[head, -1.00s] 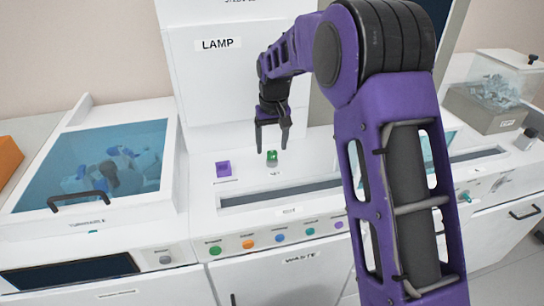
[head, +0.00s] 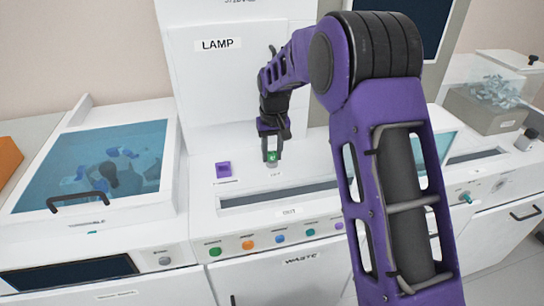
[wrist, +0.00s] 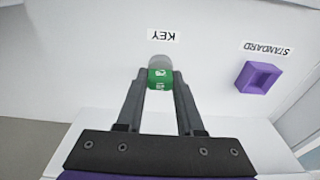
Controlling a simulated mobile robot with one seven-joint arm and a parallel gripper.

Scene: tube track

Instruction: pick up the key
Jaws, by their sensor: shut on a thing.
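The key (head: 272,156) is a small green piece with white marks on the white counter. In the wrist view the key (wrist: 161,80) shows its green face with a grey rounded end beyond it, just below a label reading KEY. My gripper (head: 271,158) has come down to the counter, and its two dark fingers are on either side of the key. In the wrist view my gripper (wrist: 160,78) is shut on it. I cannot tell whether the key is still touching the counter.
A purple square holder (head: 223,169) stands left of the key; the wrist view shows it (wrist: 258,77) beside a STANDARD label. A long dark slot (head: 280,195) and a row of coloured buttons lie in front. The white LAMP panel (head: 215,70) rises behind.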

